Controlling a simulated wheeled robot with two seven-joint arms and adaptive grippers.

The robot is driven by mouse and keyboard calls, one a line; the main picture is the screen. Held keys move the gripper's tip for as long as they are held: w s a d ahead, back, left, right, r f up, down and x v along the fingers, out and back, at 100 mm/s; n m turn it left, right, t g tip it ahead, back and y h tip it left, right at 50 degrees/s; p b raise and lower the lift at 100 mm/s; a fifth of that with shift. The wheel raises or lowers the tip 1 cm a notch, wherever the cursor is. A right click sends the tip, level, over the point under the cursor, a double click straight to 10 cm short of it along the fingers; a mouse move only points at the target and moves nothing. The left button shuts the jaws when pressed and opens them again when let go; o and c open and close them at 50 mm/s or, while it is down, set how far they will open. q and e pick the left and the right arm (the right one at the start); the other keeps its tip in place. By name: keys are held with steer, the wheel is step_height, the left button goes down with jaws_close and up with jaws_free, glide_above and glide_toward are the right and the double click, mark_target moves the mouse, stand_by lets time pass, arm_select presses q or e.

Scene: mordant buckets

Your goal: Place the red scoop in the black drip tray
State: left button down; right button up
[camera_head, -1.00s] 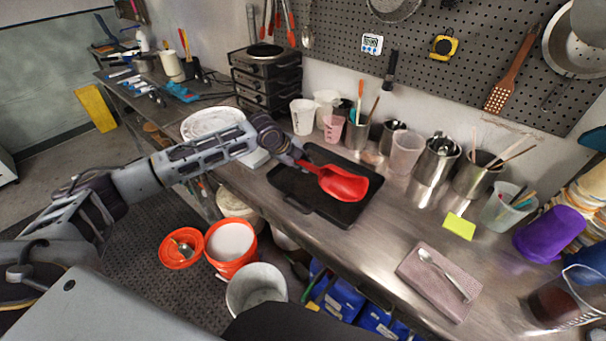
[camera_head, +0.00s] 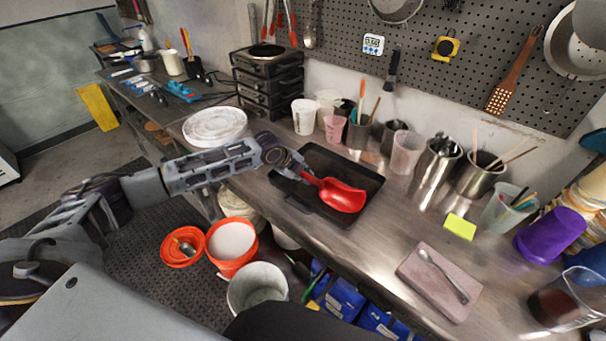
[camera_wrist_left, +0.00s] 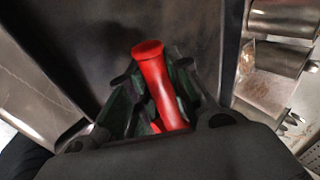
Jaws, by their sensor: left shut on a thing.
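The red scoop (camera_head: 342,195) is over the black drip tray (camera_head: 362,168) on the steel bench, its bowl toward the right. My left gripper (camera_head: 303,176) is shut on the scoop's handle, above the tray's left part. In the left wrist view the red handle (camera_wrist_left: 155,80) stands up between the fingers (camera_wrist_left: 160,105), with the dark tray floor (camera_wrist_left: 110,35) behind it. The bowl is hidden there. I cannot tell whether the scoop touches the tray floor. My right gripper is not in view.
Cups and steel canisters (camera_head: 437,163) stand behind and right of the tray. A white round lid (camera_head: 214,124) lies to its left. Buckets (camera_head: 231,243) stand below the bench's front edge.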

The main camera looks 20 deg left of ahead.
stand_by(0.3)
arm_select(q)
steer(key=c, duration=1.3)
jaws_free()
steer(key=shift+b+v, duration=0.3)
steer(key=shift+v, duration=5.7)
